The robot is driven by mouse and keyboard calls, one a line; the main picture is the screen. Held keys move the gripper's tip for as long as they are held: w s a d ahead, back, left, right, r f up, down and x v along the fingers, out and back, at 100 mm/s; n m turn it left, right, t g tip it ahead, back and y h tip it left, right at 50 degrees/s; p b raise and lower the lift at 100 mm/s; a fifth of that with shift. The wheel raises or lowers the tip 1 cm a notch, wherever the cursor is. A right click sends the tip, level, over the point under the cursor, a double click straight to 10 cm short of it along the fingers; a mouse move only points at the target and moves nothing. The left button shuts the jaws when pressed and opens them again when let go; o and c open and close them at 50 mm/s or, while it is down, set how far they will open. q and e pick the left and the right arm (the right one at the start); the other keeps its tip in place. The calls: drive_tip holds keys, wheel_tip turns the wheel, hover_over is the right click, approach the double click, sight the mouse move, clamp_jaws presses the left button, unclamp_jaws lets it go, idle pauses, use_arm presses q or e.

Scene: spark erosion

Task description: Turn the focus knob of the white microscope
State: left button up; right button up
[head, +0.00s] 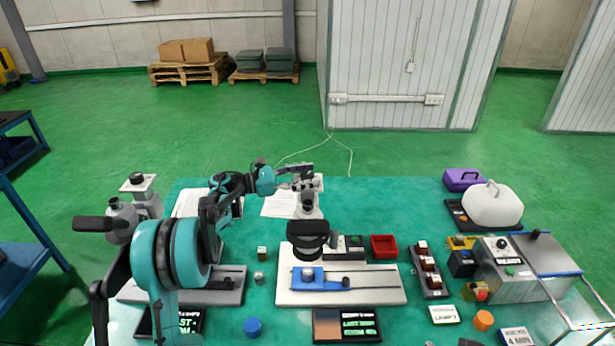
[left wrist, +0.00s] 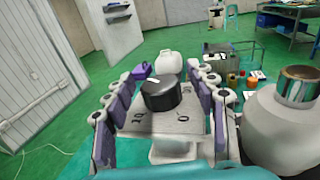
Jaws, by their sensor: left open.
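The white microscope (head: 308,208) stands in the middle of the table, with a dark round part low at its front and a blue stage (head: 318,279) on its pale base (head: 385,291). My left gripper (head: 302,176) is at the top of it and partly covers it. In the left wrist view, the black round focus knob (left wrist: 162,94), with a pale mark on it, sits on a white plate with printed marks. It lies between the two spread fingers of the open left gripper (left wrist: 161,106); gaps show on both sides. My right gripper is not in view.
Right of the white microscope are a red tray (head: 384,247), a lamp switch block (head: 429,270), a metal tank (head: 510,271) and a white canister (head: 492,205). Bare table lies behind the red tray.

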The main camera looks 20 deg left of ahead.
use_arm(q)
drive_tip(key=c, duration=1.2)
drive_tip(key=shift+n+t+y, duration=0.3)
drive_tip(key=shift+t, duration=0.1)
drive_tip(key=n+t+y, duration=0.3)
drive_tip(key=shift+d+t, duration=0.1)
drive_tip(key=shift+t, duration=0.3)
drive_tip(key=shift+n+t+y, duration=1.5)
drive_tip(key=shift+n+y, duration=0.4)
drive_tip(key=shift+y, duration=0.5)
drive_tip(key=o, duration=1.2)
